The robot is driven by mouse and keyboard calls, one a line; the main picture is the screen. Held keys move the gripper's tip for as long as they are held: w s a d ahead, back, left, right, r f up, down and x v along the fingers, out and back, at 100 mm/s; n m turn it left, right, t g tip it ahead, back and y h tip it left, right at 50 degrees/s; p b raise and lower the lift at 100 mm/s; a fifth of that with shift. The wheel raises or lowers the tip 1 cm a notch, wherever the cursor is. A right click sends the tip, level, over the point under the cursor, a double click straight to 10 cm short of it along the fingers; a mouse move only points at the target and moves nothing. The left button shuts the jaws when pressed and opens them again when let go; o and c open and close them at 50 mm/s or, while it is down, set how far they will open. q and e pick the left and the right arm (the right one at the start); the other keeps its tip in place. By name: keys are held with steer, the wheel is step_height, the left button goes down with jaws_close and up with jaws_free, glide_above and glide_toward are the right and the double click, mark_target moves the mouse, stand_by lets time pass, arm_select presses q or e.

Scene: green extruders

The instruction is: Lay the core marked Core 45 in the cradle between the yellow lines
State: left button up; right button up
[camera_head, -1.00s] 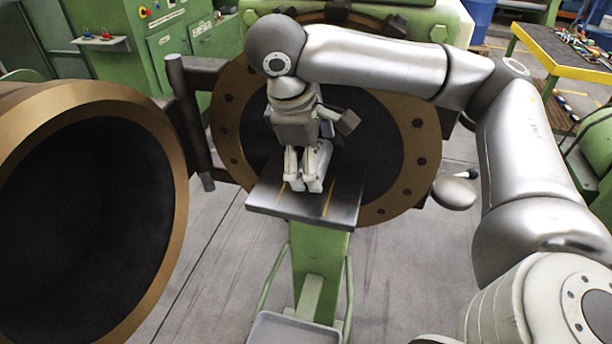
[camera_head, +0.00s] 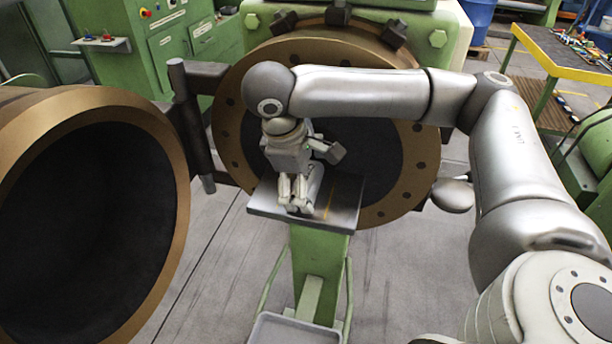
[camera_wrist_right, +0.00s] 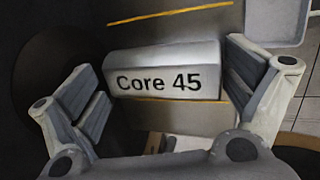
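The core marked Core 45 (camera_wrist_right: 166,82) is a light grey block with black lettering, seen in the right wrist view. It is at a dark grey plate (camera_head: 345,192) on a green stand, which carries the yellow lines (camera_wrist_right: 168,14). One line lies well above the core in the wrist view; the other runs close along its lower edge. My right gripper (camera_head: 297,205) is low over the plate, with its fingers on both sides of the core and narrow gaps showing beside it. Whether the core rests fully on the plate is unclear. My left gripper is out of view.
A large round brown-rimmed opening (camera_head: 405,170) stands right behind the plate. A hinged brown ring door (camera_head: 180,200) fills the left. A grey tray (camera_head: 290,328) sits low in front. A yellow-edged table (camera_head: 560,62) stands far right. Open floor lies either side of the stand.

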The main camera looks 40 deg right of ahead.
stand_by(0.3)
steer(key=shift+r, duration=0.25)
steer(key=v, duration=1.1)
steer(key=shift+a+r, duration=0.2)
steer(key=shift+r, duration=0.15)
steer(key=shift+s, duration=0.1)
